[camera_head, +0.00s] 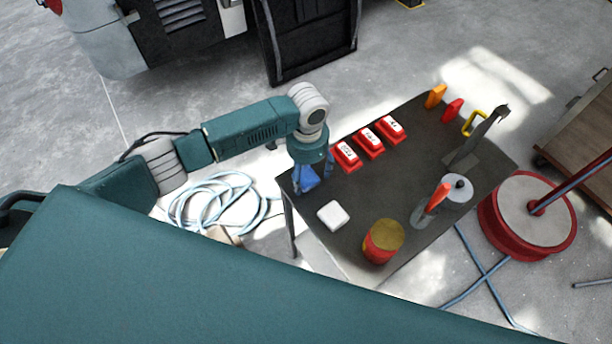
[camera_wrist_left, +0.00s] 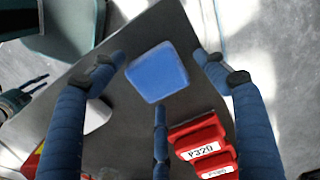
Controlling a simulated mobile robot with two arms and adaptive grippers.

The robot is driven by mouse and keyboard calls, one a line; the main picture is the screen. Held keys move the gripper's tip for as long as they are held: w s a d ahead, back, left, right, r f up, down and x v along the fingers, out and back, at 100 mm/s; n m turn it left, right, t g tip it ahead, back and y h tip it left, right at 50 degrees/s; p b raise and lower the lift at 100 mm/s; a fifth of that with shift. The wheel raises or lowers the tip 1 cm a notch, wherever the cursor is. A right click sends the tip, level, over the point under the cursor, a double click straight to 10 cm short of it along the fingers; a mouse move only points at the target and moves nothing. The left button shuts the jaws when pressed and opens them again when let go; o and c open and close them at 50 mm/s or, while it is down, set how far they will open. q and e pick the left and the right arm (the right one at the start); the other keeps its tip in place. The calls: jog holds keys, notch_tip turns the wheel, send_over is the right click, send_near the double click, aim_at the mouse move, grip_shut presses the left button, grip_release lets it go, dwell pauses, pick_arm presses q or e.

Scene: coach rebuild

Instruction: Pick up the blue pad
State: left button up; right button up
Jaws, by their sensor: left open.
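The blue pad (camera_wrist_left: 158,72) is a rounded square block near the corner of the dark table in the left wrist view. My left gripper (camera_head: 308,178) is over the table's near left corner in the head view, pointing down. Its blue fingers are spread open. In the left wrist view the pad shows between the fingertips, with visible gaps, and nothing is gripped.
The dark table (camera_head: 385,185) also holds a white block (camera_head: 333,215), several red labelled boxes (camera_head: 368,142), a red and yellow tin (camera_head: 383,241) and a metal stand (camera_head: 478,135). A red drum (camera_head: 530,212) stands to the right. A coiled hose (camera_head: 215,203) lies on the floor.

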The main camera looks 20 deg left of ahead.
aim_at(307, 175)
pick_arm(q)
jog(key=c, duration=0.9)
notch_tip(307, 175, up, 20)
jog(key=shift+r+b, duration=0.1)
jog(key=shift+b, duration=1.1)
jog(key=shift+o, duration=0.3)
